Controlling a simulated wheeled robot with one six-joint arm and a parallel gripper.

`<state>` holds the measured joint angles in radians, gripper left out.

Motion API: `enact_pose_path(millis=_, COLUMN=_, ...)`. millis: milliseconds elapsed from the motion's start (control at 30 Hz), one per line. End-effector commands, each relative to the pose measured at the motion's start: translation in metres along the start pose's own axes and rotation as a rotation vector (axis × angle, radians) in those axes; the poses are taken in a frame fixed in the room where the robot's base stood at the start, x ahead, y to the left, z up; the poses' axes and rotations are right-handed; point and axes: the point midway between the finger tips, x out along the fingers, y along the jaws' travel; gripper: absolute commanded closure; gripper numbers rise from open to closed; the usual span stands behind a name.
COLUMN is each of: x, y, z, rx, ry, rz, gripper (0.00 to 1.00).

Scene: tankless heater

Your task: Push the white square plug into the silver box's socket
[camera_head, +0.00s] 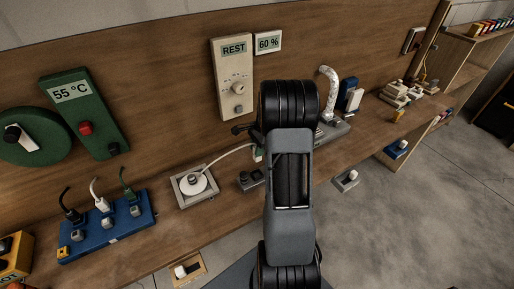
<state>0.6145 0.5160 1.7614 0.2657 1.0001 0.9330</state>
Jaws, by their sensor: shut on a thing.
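My gripper (257,141) is mostly hidden behind my own arm; only a small part shows at the arm's left edge. It is shut on what seems to be the white plug (258,154), a pale bit of which shows there. A white cord runs from it down left to a round white piece in a square grey tray (182,201) on the bench. A silver-grey box (335,131) stands on the bench right of my arm, partly covered by it. Its socket cannot be made out, nor whether the plug touches it.
A blue strip (110,238) with several plugs and a small dark grey block (250,180) sit on the bench. A beige REST panel (232,75) and a green 55 °C panel (83,110) are on the back wall.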

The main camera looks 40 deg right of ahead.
Motion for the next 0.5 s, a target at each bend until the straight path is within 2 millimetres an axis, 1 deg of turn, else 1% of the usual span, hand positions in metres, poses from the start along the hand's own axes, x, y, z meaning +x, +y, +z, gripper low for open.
enact_pose_path(millis=100, x=0.001, y=0.000, z=0.002, rx=0.000, ry=-0.001, rz=0.000, gripper=0.99)
enact_pose_path(millis=267, x=0.009, y=0.000, z=-0.001, rx=0.001, ry=-0.002, rz=0.000, gripper=0.99)
enact_pose_path(millis=500, x=0.027, y=0.001, z=-0.005, rx=0.001, ry=-0.002, rz=0.001, gripper=0.99)
